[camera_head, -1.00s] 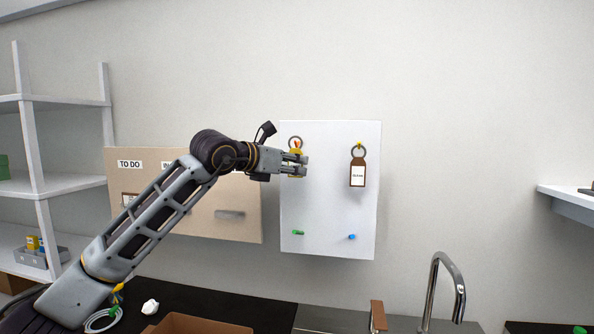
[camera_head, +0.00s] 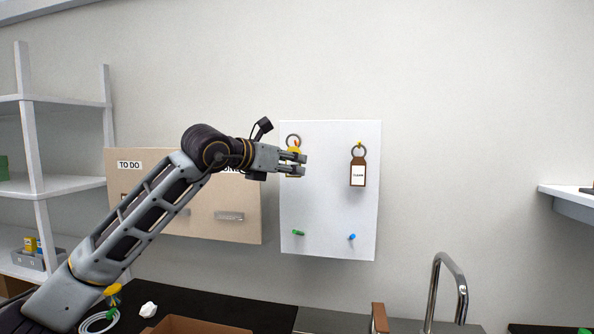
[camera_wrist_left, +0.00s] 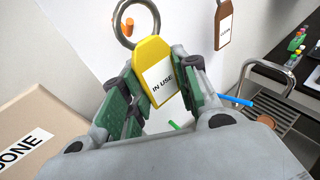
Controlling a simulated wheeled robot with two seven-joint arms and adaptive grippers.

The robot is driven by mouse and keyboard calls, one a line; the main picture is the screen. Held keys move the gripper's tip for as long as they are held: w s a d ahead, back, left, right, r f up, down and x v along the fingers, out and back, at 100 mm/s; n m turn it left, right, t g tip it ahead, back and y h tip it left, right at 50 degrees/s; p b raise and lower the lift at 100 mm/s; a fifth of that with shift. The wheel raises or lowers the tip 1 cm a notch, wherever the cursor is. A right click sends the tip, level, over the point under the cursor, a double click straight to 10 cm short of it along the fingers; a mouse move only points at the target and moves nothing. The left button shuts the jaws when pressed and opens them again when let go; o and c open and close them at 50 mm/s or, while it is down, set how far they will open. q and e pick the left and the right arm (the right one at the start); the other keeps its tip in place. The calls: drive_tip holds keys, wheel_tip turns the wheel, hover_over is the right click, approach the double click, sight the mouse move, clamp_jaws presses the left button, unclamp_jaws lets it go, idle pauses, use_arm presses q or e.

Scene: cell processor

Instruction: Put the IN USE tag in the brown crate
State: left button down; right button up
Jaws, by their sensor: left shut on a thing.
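The yellow IN USE tag (camera_wrist_left: 153,72) with its metal ring (camera_wrist_left: 137,20) is between the fingers of my left gripper (camera_wrist_left: 155,92), which is shut on it. In the head view my left gripper (camera_head: 296,163) is in front of the white board (camera_head: 330,205), at its upper left. The ring (camera_head: 293,140) shows above the fingers beside an orange peg; I cannot tell whether it still hangs on the peg. The brown crate (camera_head: 200,324) shows only its upper part at the bottom edge, below the board. My right gripper is not in view.
A brown CLEAN tag (camera_head: 358,172) hangs at the board's upper right. Green (camera_head: 298,232) and blue (camera_head: 351,237) pegs stick out lower down. A tap (camera_head: 437,285) stands at lower right.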

use_arm(q)
drive_tip(key=shift+s+a+b, duration=0.1)
drive_tip(key=shift+s+b, duration=0.3)
drive_tip(key=shift+s, duration=0.15)
drive_tip(key=shift+s+a+r+b, duration=0.1)
drive_tip(key=shift+s+a+b, duration=0.15)
drive_tip(key=shift+s+b, duration=0.65)
drive_tip(key=shift+s+a+b, duration=0.2)
drive_tip(key=shift+s+b, duration=0.25)
drive_tip(key=shift+s, duration=0.85)
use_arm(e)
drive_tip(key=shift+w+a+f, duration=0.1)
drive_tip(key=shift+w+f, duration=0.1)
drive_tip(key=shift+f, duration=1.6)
use_arm(q)
drive_tip(key=shift+w, duration=0.15)
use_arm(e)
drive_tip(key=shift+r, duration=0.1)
use_arm(q)
drive_tip(key=w+p, duration=0.1)
drive_tip(key=w, duration=0.1)
drive_tip(key=w+p, duration=0.1)
drive_tip(key=shift+w+d+p, duration=0.35)
drive_tip(key=shift+w+d, duration=0.05)
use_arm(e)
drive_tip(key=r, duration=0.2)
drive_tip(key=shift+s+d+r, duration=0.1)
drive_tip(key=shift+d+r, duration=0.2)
